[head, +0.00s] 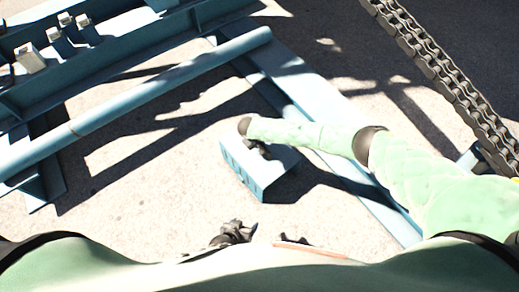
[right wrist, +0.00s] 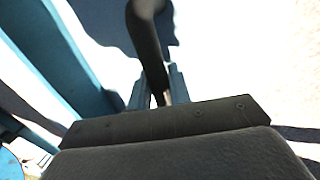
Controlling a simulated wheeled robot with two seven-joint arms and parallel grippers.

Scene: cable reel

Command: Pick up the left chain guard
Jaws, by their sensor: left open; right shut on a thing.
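A light-blue box-like cover with slots in its side (head: 240,168), which looks like a chain guard, is in the middle of the head view. I cannot tell whether it is the left one. My right gripper (head: 258,150) is over its top, partly hidden by my sleeve. In the right wrist view my right gripper (right wrist: 160,88) is closed around a dark curved bar (right wrist: 146,38), apparently its handle. My left gripper (head: 232,232) is low in the head view, apart from the cover, open and partly hidden by my body.
A blue steel frame (head: 150,92) with a long tube fills the upper left. A blue floor beam (head: 300,85) runs diagonally behind the cover. A heavy chain (head: 440,75) hangs at the upper right. Pale ground (head: 135,225) is clear at lower left.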

